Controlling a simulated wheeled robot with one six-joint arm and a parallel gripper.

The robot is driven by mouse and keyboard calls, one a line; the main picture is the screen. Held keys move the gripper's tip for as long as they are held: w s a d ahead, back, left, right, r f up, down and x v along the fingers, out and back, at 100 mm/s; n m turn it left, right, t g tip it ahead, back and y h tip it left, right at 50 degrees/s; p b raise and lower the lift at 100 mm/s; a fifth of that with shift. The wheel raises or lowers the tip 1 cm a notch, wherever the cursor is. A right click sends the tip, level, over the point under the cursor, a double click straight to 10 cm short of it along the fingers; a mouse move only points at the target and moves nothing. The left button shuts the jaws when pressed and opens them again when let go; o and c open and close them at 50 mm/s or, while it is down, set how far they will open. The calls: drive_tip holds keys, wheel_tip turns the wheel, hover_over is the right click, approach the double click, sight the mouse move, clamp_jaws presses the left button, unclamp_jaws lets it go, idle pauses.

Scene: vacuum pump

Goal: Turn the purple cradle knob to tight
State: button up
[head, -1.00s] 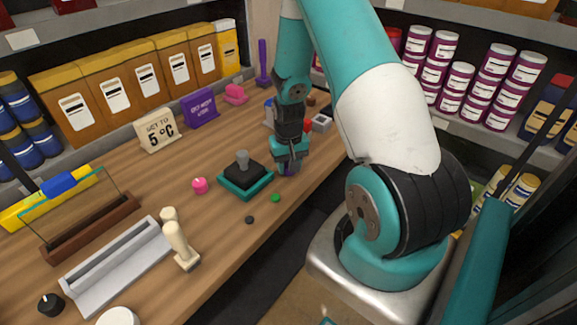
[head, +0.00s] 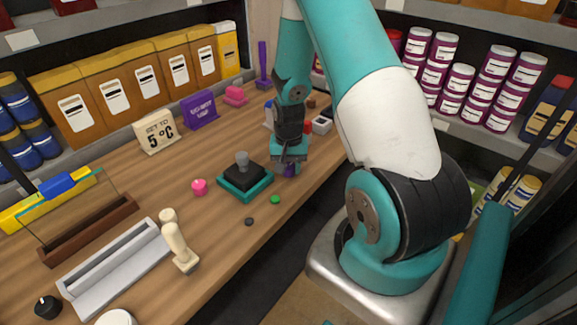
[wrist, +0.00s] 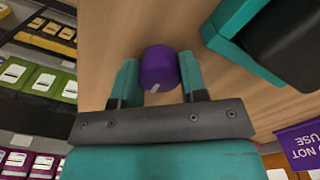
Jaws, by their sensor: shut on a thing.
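The purple cradle knob (wrist: 158,68) is a short round knob with a small pale mark on its side. In the wrist view it sits between the two teal fingers of my gripper (wrist: 157,80), which is shut on it. In the head view my gripper (head: 289,164) points down at the table's right edge, and only a small bit of the purple knob (head: 290,171) shows below the fingers. The pale mark points toward the gripper's palm in the wrist view. I cannot tell whether this is the tight position.
A teal cradle with a black block (head: 244,179) stands just left of my gripper. A green button (head: 275,200), a black button (head: 249,222) and a pink knob (head: 200,187) are nearby. A white and red item (head: 321,125) stands behind. The wooden table's edge runs close by.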

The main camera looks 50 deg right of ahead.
sight(289, 165)
drive_tip(key=o, duration=0.9)
wheel_tip(289, 165, up, 18)
drive_tip(key=shift+f+b, duration=0.25)
drive_tip(key=shift+b, duration=0.7)
